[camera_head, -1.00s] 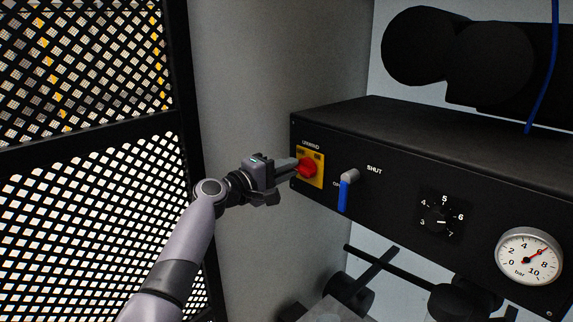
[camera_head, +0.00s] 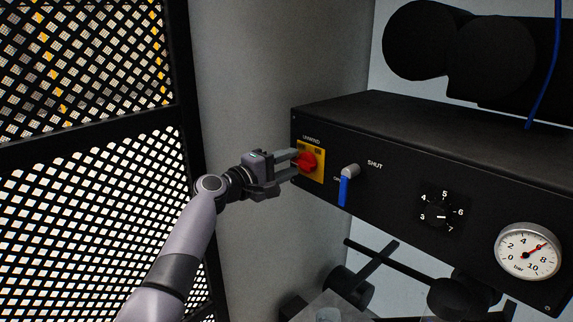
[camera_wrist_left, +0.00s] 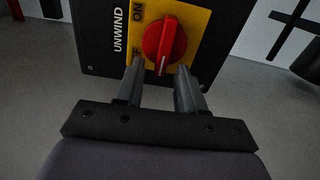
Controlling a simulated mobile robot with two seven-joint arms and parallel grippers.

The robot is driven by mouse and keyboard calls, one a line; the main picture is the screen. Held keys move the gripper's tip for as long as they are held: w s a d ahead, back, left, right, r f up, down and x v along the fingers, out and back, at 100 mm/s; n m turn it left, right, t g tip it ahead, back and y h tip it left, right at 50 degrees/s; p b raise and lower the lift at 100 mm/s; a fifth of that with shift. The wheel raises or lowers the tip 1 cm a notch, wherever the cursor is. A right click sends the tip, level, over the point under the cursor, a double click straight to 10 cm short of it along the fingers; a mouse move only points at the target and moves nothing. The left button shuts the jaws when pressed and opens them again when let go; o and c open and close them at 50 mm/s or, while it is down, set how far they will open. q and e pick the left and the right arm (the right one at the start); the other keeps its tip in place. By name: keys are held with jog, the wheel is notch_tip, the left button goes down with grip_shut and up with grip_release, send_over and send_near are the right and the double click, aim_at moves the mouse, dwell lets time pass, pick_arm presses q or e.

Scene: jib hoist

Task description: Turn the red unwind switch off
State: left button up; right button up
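The red unwind switch (camera_head: 307,162) is a knob on a yellow plate (camera_head: 319,174) at the left end of the black control box. In the left wrist view the red knob (camera_wrist_left: 165,45) has a white mark at its lower end, on the side of the partly hidden OFF lettering; ON is at the upper left. My left gripper (camera_head: 295,164) is at the switch from the left. In the wrist view its two fingers (camera_wrist_left: 160,78) are apart, with the knob just beyond and between their tips; contact cannot be told. My right gripper is out of view.
A blue-handled lever (camera_head: 344,190) hangs down right of the switch, by the SHUT lettering. A numbered dial (camera_head: 441,215) and a pressure gauge (camera_head: 528,254) are farther right on the box (camera_head: 400,200). Black mesh fencing (camera_head: 90,200) stands at the left.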

pick_arm(q)
jog(key=shift+a, duration=0.1)
jog(key=v, duration=0.7)
dwell(0.4)
jog(key=shift+s, duration=0.1)
jog(key=s+a+f+m+y, duration=0.1)
jog(key=s+a+f+y, duration=0.25)
jog(key=f, duration=0.55)
jog(key=s+a+f+m+y, duration=0.1)
jog(key=s+a+f+y, duration=0.1)
jog(key=s+f, duration=0.5)
jog(key=s+a+f+m+y, duration=0.1)
jog(key=s+a+f+y, duration=0.15)
jog(key=f, duration=0.85)
jog(key=s+a+f+m+y, duration=0.1)
jog(key=s+f+m, duration=0.2)
jog(key=s, duration=0.4)
jog(key=s+a+f+m+g, duration=0.1)
jog(key=s+a+f+m, duration=0.1)
jog(key=s, duration=0.6)
jog(key=s+a+f+m+g+y, duration=0.1)
jog(key=s+f+m, duration=0.2)
jog(key=s, duration=0.5)
jog(key=shift+s+a+f+m+y, duration=0.2)
jog(key=shift+a+f+m+y, duration=0.15)
jog(key=shift+f, duration=0.2)
